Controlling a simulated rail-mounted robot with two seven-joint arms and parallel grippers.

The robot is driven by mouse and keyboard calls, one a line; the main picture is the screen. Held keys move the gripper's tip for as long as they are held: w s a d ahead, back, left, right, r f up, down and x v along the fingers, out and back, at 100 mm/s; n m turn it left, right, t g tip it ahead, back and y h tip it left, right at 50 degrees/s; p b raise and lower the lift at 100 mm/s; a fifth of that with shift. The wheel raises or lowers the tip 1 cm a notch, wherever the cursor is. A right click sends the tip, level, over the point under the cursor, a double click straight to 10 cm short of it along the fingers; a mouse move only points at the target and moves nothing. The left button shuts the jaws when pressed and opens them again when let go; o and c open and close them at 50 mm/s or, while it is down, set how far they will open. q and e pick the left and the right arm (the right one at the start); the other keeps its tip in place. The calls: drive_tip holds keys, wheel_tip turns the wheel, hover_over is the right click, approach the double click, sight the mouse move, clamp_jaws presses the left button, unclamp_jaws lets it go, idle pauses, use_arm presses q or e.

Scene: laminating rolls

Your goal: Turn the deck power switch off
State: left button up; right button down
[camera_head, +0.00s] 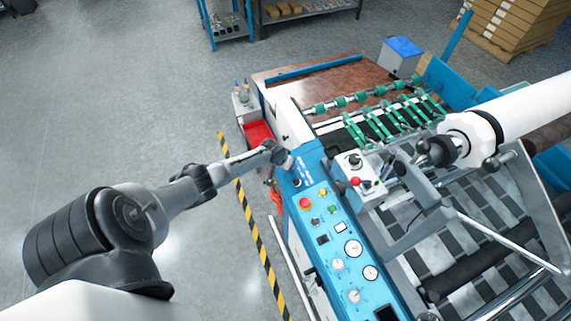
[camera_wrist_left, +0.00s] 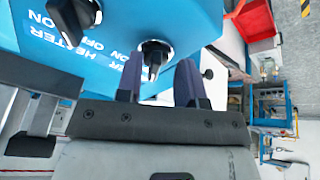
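The blue control panel (camera_head: 325,225) runs along the near side of the machine. My left gripper (camera_head: 282,158) is at its far end. In the left wrist view, my left gripper (camera_wrist_left: 160,64) is open, with two dark fingers apart. A black rotary switch (camera_wrist_left: 154,52) on the blue face lies between the fingertips in the picture; I see no clear contact. White ON/OFF lettering is beside it, but part of its label is hidden, so I cannot confirm it is the deck power switch. A second black knob (camera_wrist_left: 72,18), beside HEATER lettering, is at the upper left. My right gripper is not in view.
A red emergency button (camera_head: 305,203), small buttons and round gauges (camera_head: 353,248) sit nearer on the panel. A grey control box (camera_head: 356,170) with a red button stands beside it. A red tray (camera_head: 258,132) is beyond my gripper. Yellow-black tape (camera_head: 250,225) edges open floor.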

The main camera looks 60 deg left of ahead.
use_arm(q)
drive_tip(key=shift+w+d+f, duration=0.1)
drive_tip(key=shift+w+d, duration=0.05)
drive_tip(key=shift+d, duration=0.3)
drive_tip(key=shift+a+r, duration=0.15)
drive_tip(key=shift+r, duration=0.3)
drive_tip(key=p+v, duration=0.1)
drive_tip(key=v, duration=1.2)
drive_tip(key=shift+p, duration=0.35)
drive_tip(key=shift+f, duration=0.1)
